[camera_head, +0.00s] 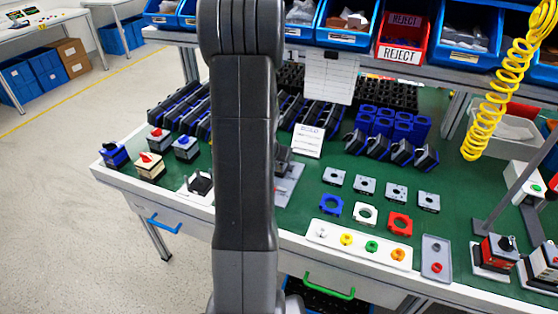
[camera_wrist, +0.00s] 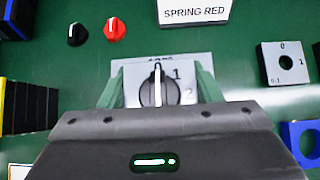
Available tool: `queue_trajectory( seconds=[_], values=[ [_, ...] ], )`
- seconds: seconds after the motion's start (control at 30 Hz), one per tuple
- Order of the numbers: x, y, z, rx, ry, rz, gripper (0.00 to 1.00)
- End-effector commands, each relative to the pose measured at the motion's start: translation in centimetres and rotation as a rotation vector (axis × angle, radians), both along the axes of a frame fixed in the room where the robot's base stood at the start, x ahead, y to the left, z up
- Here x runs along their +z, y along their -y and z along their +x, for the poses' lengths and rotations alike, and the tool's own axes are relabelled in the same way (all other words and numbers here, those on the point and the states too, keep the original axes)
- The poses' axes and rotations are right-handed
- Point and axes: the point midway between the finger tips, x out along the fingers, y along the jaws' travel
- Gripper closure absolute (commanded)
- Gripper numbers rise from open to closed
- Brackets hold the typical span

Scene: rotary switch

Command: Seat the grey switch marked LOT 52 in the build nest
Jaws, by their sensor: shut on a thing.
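In the wrist view my gripper (camera_wrist: 159,78) is shut on a switch with a round black knob (camera_wrist: 157,92). The knob's white pointer line points up to 0. Its light grey plate (camera_wrist: 133,71) bears 0, 1 and 2, and the print at its top edge is too cut off to read. My fingers stand on either side of the knob. In the head view my own arm hides the gripper and the held switch. I see no readable LOT 52 mark. I cannot tell for certain which fixture is the build nest; a grey plate (camera_head: 289,186) shows partly beside my arm.
Several assembled switches (camera_head: 150,166) stand at the table's left. Legend plates (camera_head: 364,186), coloured rings (camera_head: 366,214) and a strip of coloured caps (camera_head: 358,246) lie right of my arm. A red REJECT bin (camera_head: 402,38) is on the shelf. A yellow coiled hose (camera_head: 490,95) hangs at right.

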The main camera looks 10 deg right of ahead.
Motion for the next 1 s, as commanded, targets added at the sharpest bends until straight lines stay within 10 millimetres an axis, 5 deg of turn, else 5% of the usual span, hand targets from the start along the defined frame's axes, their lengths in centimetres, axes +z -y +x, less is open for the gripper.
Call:
queue_trajectory(
  seconds=[0.43,0.47,0.57,1.0],
  values=[
    [-0.8,0.0,0.0,0.000,0.002,0.001,0.70],
    [-0.7,0.0,0.0,0.000,0.002,0.001,0.38],
    [-0.6,0.0,0.0,0.000,0.002,0.001,0.20],
    [0.3,-0.3,-0.3,0.000,0.002,0.000,0.20]
  ],
)
